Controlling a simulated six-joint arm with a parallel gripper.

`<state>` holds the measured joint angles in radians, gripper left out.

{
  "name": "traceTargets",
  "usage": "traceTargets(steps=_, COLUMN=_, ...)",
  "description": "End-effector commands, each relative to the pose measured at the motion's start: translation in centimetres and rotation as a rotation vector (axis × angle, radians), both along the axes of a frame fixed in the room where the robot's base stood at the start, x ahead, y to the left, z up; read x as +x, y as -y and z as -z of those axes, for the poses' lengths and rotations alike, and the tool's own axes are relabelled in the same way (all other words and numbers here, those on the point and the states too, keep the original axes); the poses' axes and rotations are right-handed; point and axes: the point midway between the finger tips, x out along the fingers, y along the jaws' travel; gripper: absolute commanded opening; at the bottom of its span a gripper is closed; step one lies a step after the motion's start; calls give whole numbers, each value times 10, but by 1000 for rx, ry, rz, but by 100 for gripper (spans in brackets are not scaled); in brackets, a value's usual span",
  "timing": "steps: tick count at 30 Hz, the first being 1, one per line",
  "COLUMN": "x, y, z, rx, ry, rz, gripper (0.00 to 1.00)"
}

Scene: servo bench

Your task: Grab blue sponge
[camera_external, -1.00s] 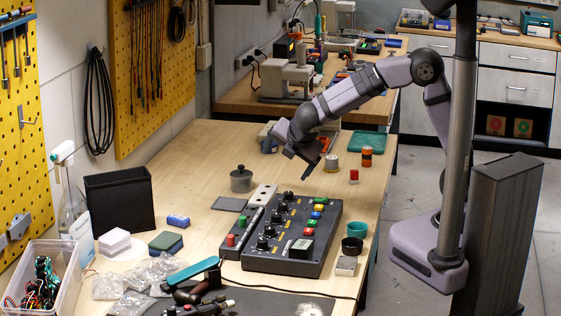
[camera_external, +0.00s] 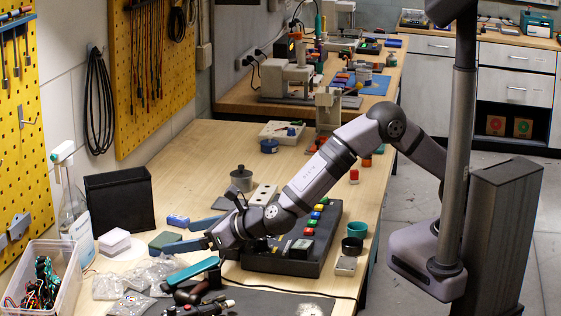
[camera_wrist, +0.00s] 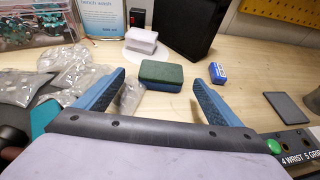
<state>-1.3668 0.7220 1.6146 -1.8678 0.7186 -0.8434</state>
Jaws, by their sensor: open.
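The blue sponge (camera_wrist: 160,84) has a dark green top and a blue lower side. It lies on the wooden bench, ahead of my gripper (camera_wrist: 160,82) and roughly centred between its two blue fingers in the wrist view. The fingers are spread apart with nothing held between them. In the external view the sponge (camera_external: 165,239) shows its green top just beyond the fingers of my gripper (camera_external: 190,233), partly covered by one finger.
A small blue-and-white block (camera_wrist: 217,72) lies right of the sponge. A pale sponge stack (camera_wrist: 141,39) and a black bin (camera_wrist: 190,28) stand behind. Clear plastic bags (camera_wrist: 68,75) lie to the left. A control box (camera_external: 300,245) is under my forearm.

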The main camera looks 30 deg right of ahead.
Motion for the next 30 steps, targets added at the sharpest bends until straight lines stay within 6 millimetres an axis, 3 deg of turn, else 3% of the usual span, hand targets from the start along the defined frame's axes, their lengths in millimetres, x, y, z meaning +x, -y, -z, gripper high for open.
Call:
traceTargets(steps=17, x=20, y=-12, z=9, rx=1, ry=0, rz=4, gripper=88)
traceTargets(steps=30, x=52, y=-33, z=26, rx=1, ry=-2, rz=4, gripper=88)
